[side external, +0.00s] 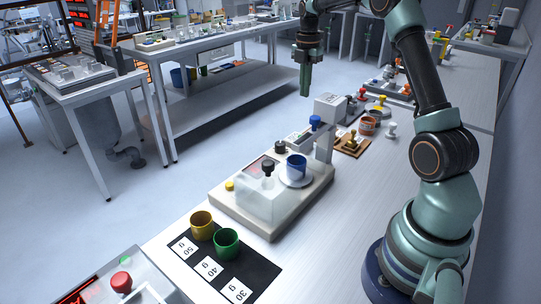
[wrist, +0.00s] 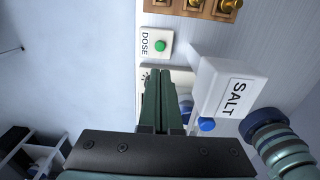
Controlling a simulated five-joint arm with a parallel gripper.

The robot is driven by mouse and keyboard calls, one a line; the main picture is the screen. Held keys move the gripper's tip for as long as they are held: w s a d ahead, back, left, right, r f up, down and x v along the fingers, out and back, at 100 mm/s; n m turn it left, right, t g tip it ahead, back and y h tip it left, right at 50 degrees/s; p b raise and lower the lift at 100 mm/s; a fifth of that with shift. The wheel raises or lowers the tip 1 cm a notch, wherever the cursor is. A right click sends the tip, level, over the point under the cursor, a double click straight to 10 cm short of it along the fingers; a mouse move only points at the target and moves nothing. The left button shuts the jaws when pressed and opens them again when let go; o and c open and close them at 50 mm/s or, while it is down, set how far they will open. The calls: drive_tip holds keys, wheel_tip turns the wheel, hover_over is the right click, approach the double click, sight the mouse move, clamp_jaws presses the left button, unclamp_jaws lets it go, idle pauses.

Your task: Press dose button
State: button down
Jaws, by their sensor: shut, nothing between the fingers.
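The green dose button (wrist: 160,46) sits on a white plate (wrist: 150,35) labelled DOSE in the wrist view. The white salt hopper (wrist: 229,88), labelled SALT, stands to the right of it there. In the side view the hopper (side external: 329,107) is a white box, with a blue knob (side external: 315,121) near it. My gripper (side external: 305,93) is shut and empty, held in the air to the left of the hopper in the side view. In the wrist view my shut fingertips (wrist: 161,71) appear just below the button, apart from it. The button is not distinguishable in the side view.
A blue cup (side external: 296,166) stands on a scale base (side external: 224,200) with a clear cover and black knobs. A brown tray (side external: 353,148) lies right of the hopper stand. A red button (side external: 121,281) is at front left.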

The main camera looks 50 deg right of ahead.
wheel_tip(320, 180, down, 14)
drive_tip(key=shift+r, duration=0.1)
idle(0.4)
drive_tip(key=shift+s+a+f, duration=0.1)
drive_tip(key=shift+f, duration=1.05)
wheel_tip(320, 180, up, 15)
drive_tip(key=shift+w+d, duration=0.2)
drive_tip(key=shift+w, duration=0.1)
drive_tip(key=shift+a, duration=0.1)
